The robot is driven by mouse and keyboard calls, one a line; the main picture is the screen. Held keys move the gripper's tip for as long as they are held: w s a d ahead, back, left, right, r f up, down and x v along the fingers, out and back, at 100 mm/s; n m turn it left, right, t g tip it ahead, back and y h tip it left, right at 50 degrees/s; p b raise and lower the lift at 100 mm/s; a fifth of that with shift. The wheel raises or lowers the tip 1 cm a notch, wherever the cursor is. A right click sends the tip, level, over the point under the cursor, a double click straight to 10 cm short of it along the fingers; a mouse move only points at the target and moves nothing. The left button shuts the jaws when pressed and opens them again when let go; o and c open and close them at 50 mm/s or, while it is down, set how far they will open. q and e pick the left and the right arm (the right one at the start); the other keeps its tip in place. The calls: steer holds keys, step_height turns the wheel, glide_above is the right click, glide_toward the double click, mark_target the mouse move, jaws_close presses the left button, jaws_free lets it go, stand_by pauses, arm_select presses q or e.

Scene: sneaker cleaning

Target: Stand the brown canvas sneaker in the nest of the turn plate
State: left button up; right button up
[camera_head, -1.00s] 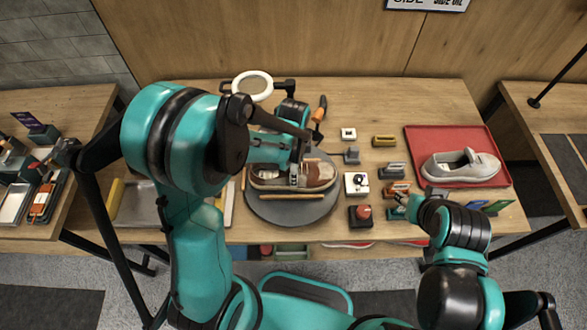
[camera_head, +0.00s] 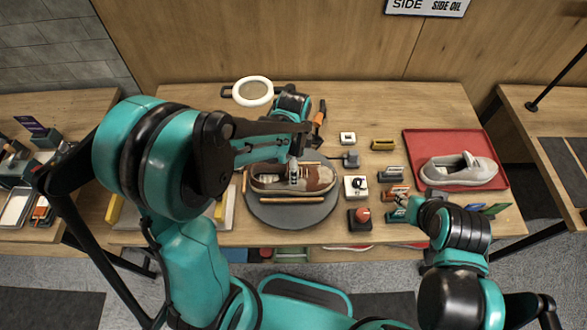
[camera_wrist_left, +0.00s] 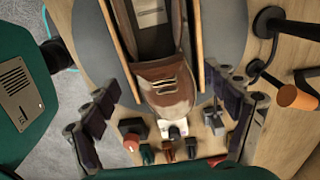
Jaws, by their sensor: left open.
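The brown canvas sneaker (camera_head: 315,178) sits upright, sole down, on the round grey turn plate (camera_head: 290,216), between two wooden rails. In the left wrist view the sneaker (camera_wrist_left: 164,85) lies lengthwise between the rails, its laced toe end towards my gripper. My left gripper (camera_head: 296,145) is above the sneaker and hides part of its upper. In the left wrist view its two fingers (camera_wrist_left: 165,112) are spread wide on either side of the toe, apart from it. My right gripper (camera_head: 402,208) is low at the front right of the table; its fingers are too small to read.
A red tray (camera_head: 420,143) with a pale sneaker (camera_head: 460,170) lies at the right. A red button (camera_head: 362,215), a white switch box (camera_head: 356,186) and several small blocks stand right of the plate. An orange-handled tool (camera_head: 319,116) and a ring lamp (camera_head: 253,91) stand behind it.

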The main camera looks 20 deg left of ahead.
arm_select(q)
step_height(320, 180, up, 7)
steer(key=shift+r+p, duration=0.1)
steer(key=shift+p, duration=0.6)
steer(key=s+a+r+n+t, duration=0.4)
steer(key=s+r+n+t, duration=0.3)
steer(key=s+n, duration=0.3)
steer(key=n, duration=0.4)
steer(key=shift+s+a+r+n, duration=0.15)
steer(key=shift+a+r+n, duration=0.2)
steer(key=shift+n, duration=0.05)
step_height(320, 180, down, 10)
steer(key=b, duration=1)
steer(key=shift+c, duration=0.3)
